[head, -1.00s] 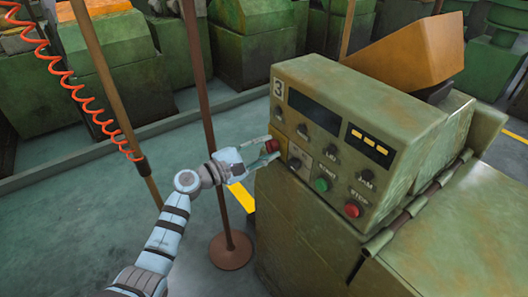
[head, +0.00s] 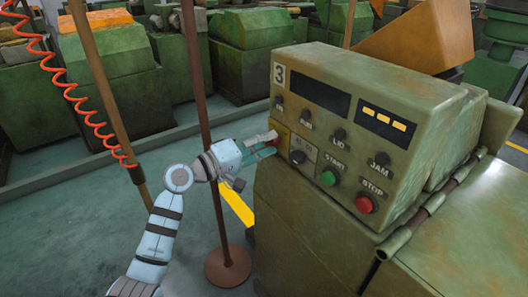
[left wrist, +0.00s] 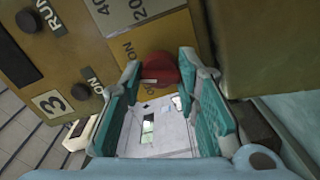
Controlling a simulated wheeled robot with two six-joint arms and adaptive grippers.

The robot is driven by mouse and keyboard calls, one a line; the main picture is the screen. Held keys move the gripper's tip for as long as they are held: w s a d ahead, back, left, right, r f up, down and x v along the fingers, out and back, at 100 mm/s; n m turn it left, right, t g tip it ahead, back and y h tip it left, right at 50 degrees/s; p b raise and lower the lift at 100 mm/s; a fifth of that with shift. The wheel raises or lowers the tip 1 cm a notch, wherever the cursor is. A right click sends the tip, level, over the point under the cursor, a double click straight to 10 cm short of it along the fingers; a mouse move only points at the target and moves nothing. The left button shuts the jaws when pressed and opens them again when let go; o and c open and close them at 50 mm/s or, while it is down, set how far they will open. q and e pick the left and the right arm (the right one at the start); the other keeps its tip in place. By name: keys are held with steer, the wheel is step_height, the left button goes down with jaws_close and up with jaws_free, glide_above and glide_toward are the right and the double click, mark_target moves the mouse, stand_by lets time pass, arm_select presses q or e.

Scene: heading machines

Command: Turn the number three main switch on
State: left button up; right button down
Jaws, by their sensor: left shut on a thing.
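The machine console (head: 345,150) carries a number 3 plate (head: 279,73) at its upper left corner. My left gripper (head: 271,145) is at that end of the panel. In the left wrist view its two teal-padded fingers (left wrist: 160,74) are on either side of the red switch and shut on it. In the head view the fingers mostly hide the switch. My right gripper is not in view.
A brown pole (head: 208,130) stands behind my left arm. A red coiled hose (head: 62,85) hangs at left.

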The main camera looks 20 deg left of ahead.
arm_select(q)
steer(key=m+b, duration=0.3)
steer(key=m, duration=0.1)
steer(key=shift+f+m+b, duration=0.15)
steer(key=shift+m+b, duration=0.15)
steer(key=shift+m, duration=0.1)
stand_by(0.4)
steer(key=o, duration=1.2)
steer(key=shift+a, duration=0.1)
steer(key=v, duration=1.2)
